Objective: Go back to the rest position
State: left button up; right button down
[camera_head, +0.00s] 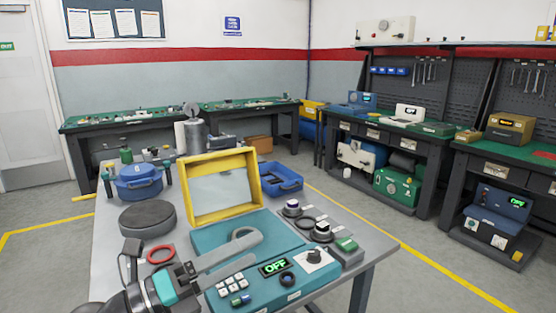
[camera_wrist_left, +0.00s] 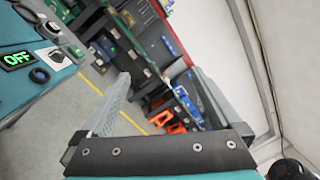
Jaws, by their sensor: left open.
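My left gripper (camera_head: 257,247) comes in from the lower left in the head view. Its two grey fingers are apart, over the front left part of the teal testing machine (camera_head: 205,238). Nothing shows between the fingers in the left wrist view (camera_wrist_left: 160,88). The machine's yellow-framed lid (camera_head: 248,161) stands raised. Its display (camera_head: 273,267) reads OFF, and this also shows in the left wrist view (camera_wrist_left: 17,59). A grey ring (camera_head: 244,231) lies on the machine just behind the fingers, partly hidden by them. My right gripper is not in view.
A red ring (camera_head: 160,254), a dark round disc (camera_head: 147,219) and a blue lidded pot (camera_head: 139,182) are left of the machine. Seals and knobs (camera_head: 292,208) stand to its right, with an open blue case (camera_head: 279,179) behind. Workbenches (camera_head: 95,121) line the walls; floor between is open.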

pick_arm(q)
jog(key=w+a+r+n+t+y, duration=0.1)
jog(key=a+n+t+y, duration=0.35)
jog(key=n, duration=0.35)
jog(key=w+a+n+t+y, duration=0.1)
jog(key=a+n+t+y, duration=0.2)
jog(key=n+t+y, duration=0.45)
jog(key=s+a+f+n+g+y, duration=0.3)
jog(key=a+f+n+g+y, duration=0.45)
jog(key=f+n, duration=0.5)
jog(key=s+d+f+n+g+h, duration=0.25)
jog(key=s+f+g, duration=0.35)
jog(key=s+f, duration=0.3)
jog(key=s+d+f+n+g+h, duration=0.1)
jog(key=s+d+f+n+g, duration=0.15)
jog(key=s+f+g, duration=0.65)
jog(key=s+f+t, duration=0.2)
jog(key=s+f, duration=0.1)
jog(key=f, duration=1.8)
jog(key=s+a+f, duration=0.4)
jog(key=s+f, duration=0.8)
jog(key=s, duration=0.2)
jog(key=shift+s+f+g, duration=0.15)
jog(key=shift+f+g, duration=0.2)
jog(key=shift+f, duration=0.05)
jog(key=shift+a, duration=0.1)
